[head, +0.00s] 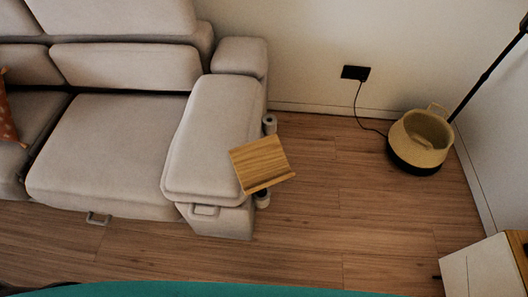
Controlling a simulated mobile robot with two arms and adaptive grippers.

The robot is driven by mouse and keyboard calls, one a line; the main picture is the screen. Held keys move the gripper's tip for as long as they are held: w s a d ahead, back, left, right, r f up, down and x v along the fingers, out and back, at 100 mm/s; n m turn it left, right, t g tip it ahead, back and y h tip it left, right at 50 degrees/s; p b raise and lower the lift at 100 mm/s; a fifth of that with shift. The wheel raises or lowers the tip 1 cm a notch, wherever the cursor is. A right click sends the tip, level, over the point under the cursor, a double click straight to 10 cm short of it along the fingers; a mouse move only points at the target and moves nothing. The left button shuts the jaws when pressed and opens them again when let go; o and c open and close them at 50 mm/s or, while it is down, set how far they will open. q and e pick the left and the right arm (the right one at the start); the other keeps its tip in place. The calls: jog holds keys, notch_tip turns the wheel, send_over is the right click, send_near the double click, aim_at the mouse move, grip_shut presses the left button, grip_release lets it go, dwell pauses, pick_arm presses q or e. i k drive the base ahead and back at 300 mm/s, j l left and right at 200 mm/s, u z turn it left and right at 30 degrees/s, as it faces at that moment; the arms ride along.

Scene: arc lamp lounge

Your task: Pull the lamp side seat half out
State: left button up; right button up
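The lamp side seat (110,150) is the beige sofa cushion directly left of the wide right armrest. Neither of my grippers is in view.
A woven basket (422,140) stands by the right wall. A white cabinet (485,275) is at lower right. Wood floor (330,225) lies clear between.

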aim_at(107, 154)
jog(key=k+u, duration=0.15)
jog(key=u, duration=1.8)
